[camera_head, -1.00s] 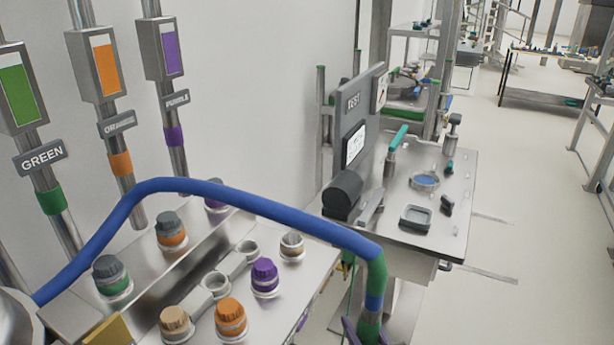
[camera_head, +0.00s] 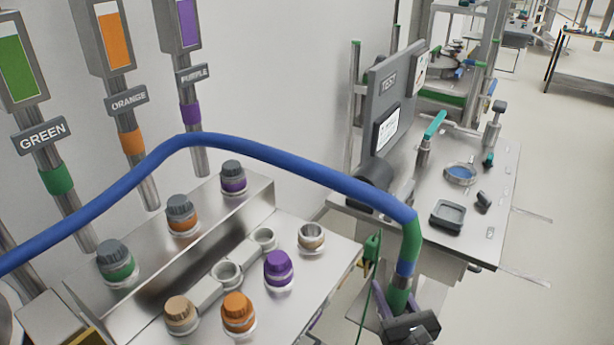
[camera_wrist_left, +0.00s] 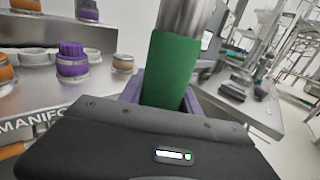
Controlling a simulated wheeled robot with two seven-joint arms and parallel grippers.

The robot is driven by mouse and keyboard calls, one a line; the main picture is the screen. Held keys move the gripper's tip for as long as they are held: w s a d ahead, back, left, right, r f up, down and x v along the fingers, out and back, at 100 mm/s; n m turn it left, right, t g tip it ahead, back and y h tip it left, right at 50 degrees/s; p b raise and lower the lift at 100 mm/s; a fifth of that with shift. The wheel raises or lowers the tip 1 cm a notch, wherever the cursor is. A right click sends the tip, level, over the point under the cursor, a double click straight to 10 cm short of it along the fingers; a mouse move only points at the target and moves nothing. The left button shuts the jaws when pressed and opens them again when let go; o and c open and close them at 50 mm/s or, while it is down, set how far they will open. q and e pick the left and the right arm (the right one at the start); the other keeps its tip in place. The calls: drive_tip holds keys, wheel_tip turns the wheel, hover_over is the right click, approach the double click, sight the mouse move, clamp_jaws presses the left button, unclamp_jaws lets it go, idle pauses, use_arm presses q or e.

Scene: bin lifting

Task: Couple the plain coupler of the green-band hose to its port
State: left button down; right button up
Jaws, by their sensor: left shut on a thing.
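The blue hose (camera_head: 300,174) arches from the left edge over the manifold (camera_head: 330,262) and bends down at its green band (camera_head: 412,241). My left gripper (camera_head: 400,308) is shut on the hose's lower green part, right of the manifold's front edge and apart from it. In the left wrist view, a green sleeve (camera_wrist_left: 170,72) stands between the fingers, with a grey metallic piece (camera_wrist_left: 185,17) above it. The coupler's mouth is not clearly visible. A green-ringed port with a grey top (camera_head: 116,262) sits on the manifold's rear step. My right gripper is not in view.
The step also has orange (camera_head: 182,214) and purple (camera_head: 233,178) ringed fittings. Beige (camera_head: 181,313), orange (camera_head: 238,312) and purple (camera_head: 278,267) caps and open rings (camera_head: 226,272) are in front. A test bench (camera_head: 478,225) stands behind the gripper.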

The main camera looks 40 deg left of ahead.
use_arm(q)
drive_tip(key=r+b+x, duration=0.3)
drive_tip(key=b+x, duration=0.2)
drive_tip(key=x, duration=1)
drive_tip(key=a+r+n+g+y+b, duration=0.1)
drive_tip(key=a+r, duration=0.3)
drive_tip(key=a, duration=0.5)
drive_tip(key=a+r+n+g+b, duration=0.1)
drive_tip(key=a+r, duration=0.4)
drive_tip(key=a, duration=0.5)
drive_tip(key=shift+s+r+g+y+b, duration=0.2)
drive_tip(key=shift+s+g+y+b, duration=0.15)
drive_tip(key=shift+b, duration=0.25)
drive_tip(key=shift+w+f, duration=0.1)
wheel_tip(320, 180, down, 5)
drive_tip(key=b, duration=0.4)
drive_tip(key=shift+r, duration=0.2)
